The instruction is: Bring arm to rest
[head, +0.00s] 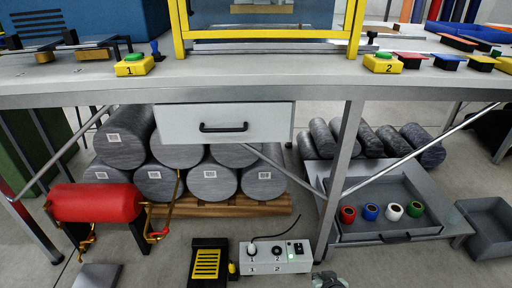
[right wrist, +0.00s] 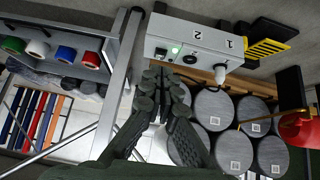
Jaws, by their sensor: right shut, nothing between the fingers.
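My right gripper (head: 328,281) shows only as a small piece at the bottom edge of the head view. In the right wrist view my right gripper (right wrist: 160,82) has its dark fingers together with nothing between them. It appears in front of the grey control box (head: 275,257), which has a lit green light, a black knob and a plugged-in cable. The control box also shows in the right wrist view (right wrist: 195,45). I cannot tell the distance between fingers and box. My left gripper is in neither view.
The workbench (head: 260,88) spans the view, with a closed drawer (head: 225,124) and a metal leg (head: 340,180). An open tray (head: 365,229) holds coloured rolls. A black and yellow pedal (head: 207,263), a red tank (head: 95,202) and grey cylinders (head: 170,155) on a pallet stand below.

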